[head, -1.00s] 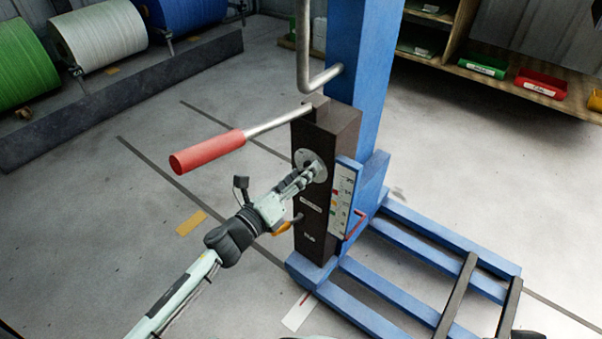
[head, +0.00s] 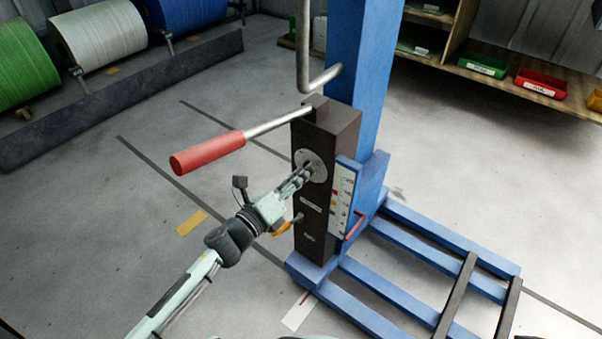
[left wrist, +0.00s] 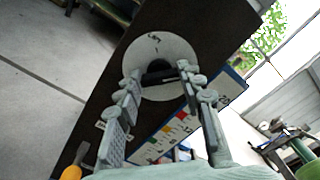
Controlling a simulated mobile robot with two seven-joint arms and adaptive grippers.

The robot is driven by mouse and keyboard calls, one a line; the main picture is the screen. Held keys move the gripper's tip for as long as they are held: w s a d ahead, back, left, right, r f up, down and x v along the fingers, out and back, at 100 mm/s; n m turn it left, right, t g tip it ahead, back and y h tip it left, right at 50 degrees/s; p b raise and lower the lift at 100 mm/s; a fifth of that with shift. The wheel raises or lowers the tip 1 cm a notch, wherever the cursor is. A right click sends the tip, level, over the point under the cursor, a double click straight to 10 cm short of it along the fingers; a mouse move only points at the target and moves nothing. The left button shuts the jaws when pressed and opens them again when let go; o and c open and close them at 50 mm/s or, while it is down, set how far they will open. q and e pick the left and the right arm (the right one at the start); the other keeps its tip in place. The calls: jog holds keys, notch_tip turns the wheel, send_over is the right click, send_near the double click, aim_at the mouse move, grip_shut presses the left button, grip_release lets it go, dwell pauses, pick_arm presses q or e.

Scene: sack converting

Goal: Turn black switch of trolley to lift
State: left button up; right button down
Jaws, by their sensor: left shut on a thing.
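The trolley's dark control box (head: 325,227) stands upright in front of the blue mast (head: 357,60). A pale round plate (head: 304,160) is on its face; this plate also shows in the left wrist view (left wrist: 178,42). The black switch (left wrist: 158,70) sits at the plate's middle, partly hidden by my fingers. My left gripper (head: 308,171) reaches in from the lower left and is shut on the switch. In the left wrist view its fingertips (left wrist: 158,74) lie on either side of the switch. My right gripper is not in view.
A red-handled lever (head: 208,152) sticks out left above my gripper. An orange-yellow handle (head: 284,228) is just below my wrist. A scale board (head: 343,200) is on the box's right. Blue fork rails (head: 430,235) lie at lower right.

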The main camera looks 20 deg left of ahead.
pick_arm(q)
jog(key=shift+n+p, duration=3.75)
jog(key=shift+n, duration=4.95)
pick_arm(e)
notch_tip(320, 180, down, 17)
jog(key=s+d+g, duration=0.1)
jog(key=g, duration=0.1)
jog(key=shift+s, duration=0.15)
pick_arm(q)
jog(key=o, duration=1.2)
jog(key=shift+c, duration=0.2)
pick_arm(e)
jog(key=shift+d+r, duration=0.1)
pick_arm(q)
jog(key=v, duration=1.2)
